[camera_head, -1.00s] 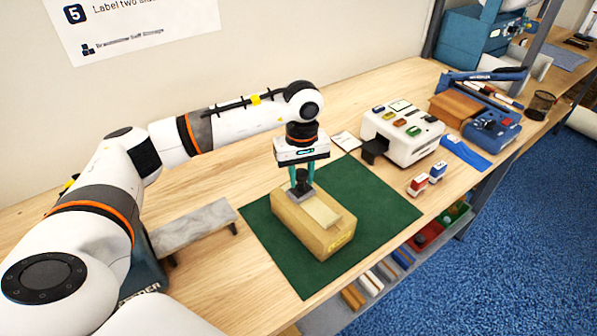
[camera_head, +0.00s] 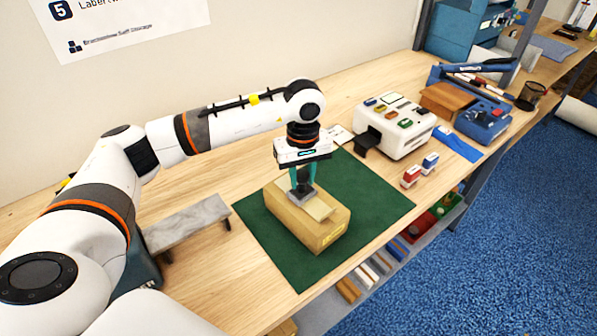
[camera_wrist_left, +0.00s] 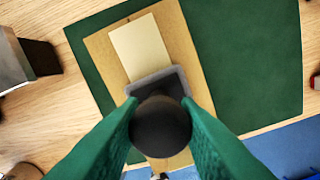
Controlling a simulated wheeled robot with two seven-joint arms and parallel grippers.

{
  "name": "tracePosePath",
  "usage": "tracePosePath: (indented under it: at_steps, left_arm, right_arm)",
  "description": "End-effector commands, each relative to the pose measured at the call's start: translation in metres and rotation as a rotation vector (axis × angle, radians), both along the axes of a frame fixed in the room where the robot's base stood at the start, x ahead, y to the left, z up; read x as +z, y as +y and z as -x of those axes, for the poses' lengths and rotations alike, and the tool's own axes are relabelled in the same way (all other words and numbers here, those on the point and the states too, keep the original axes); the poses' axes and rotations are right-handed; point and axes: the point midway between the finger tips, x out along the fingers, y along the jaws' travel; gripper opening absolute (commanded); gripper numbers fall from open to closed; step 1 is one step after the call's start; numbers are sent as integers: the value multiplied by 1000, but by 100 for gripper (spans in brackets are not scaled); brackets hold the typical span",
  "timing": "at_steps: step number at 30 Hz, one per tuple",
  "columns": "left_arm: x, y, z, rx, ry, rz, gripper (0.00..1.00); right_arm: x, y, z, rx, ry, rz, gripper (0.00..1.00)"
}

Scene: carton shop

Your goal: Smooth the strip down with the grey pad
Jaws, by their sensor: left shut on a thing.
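A tan carton (camera_head: 318,234) lies on the green mat (camera_head: 379,199). A pale cream strip (camera_head: 321,210) runs along its top and shows in the left wrist view (camera_wrist_left: 140,46). My left gripper (camera_head: 303,182) reaches down over the carton, its green fingers shut on the dark round knob (camera_wrist_left: 160,126) of the grey pad (camera_head: 299,197). In the left wrist view the pad's grey edge (camera_wrist_left: 155,79) lies across the strip and hides part of it. The pad appears to touch the carton's top. My right gripper is not in view.
A grey bench-like stand (camera_head: 187,223) is left of the mat. A white machine (camera_head: 395,135) with coloured pieces stands behind right, with red and blue stamps (camera_head: 411,176) before it. The mat right of the carton is clear.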

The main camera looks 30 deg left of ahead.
Motion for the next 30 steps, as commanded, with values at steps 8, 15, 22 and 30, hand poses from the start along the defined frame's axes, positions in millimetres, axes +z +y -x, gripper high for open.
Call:
tracePosePath:
  at_steps: [8, 15, 22, 30]
  left_arm:
    - [1, -6, 2, 0, 0, 0, 11]
    - [1, -7, 2, 0, -1, 0, 11]
    - [0, -15, 4, -1, -1, 0, 11]
    - [-1, -27, 9, 0, -1, 0, 11]
  right_arm:
    - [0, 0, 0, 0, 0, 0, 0]
    - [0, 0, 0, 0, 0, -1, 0]
    - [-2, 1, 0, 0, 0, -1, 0]
    - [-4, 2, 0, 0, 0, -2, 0]
